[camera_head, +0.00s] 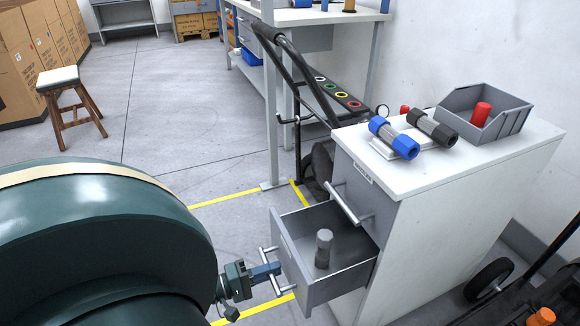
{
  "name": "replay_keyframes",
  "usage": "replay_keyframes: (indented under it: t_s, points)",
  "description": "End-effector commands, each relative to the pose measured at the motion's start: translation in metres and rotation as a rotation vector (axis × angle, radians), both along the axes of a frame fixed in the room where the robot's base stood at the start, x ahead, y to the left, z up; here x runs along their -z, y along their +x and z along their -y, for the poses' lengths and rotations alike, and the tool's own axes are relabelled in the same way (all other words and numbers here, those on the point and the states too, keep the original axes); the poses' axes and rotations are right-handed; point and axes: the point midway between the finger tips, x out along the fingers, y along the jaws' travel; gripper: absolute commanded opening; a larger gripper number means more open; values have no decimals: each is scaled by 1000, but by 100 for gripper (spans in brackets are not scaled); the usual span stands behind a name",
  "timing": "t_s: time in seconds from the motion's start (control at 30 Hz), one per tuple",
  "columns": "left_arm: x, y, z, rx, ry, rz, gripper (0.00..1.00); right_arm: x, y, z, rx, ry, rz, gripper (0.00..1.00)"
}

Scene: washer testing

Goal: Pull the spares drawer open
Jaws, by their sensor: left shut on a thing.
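The spares drawer (290,262) is the lower drawer of a grey cabinet (440,225) and stands pulled out, its inside showing. A grey cylindrical part (323,248) stands upright in it. My left gripper (272,269) is at the drawer's front, shut on its bar handle (289,287); the fingers partly hide the bar. The upper drawer, with its own bar handle (342,203), is closed. My right gripper is not in view.
On the cabinet top (510,158) are a blue-ended cylinder (394,138), a black one (432,128) and a grey bin (505,112) holding a red part (480,114). A black-framed cart (300,95) stands behind. A wooden stool (72,105) stands at far left; floor between is clear.

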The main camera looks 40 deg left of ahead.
Motion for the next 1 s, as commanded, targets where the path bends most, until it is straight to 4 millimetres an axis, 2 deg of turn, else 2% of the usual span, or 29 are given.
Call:
replay_keyframes:
  t_s: [0.2, 0.5, 0.7, 1.0]
  points:
    - [-1, -38, -17, 0, 2, -3, 0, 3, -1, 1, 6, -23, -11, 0]
    - [-1, -74, -31, 1, 1, -1, 0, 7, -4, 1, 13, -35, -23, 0]
    - [-1, -86, -37, 1, 1, 1, 0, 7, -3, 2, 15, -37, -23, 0]
    - [-1, -91, -39, 1, 1, 1, 0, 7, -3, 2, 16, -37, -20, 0]
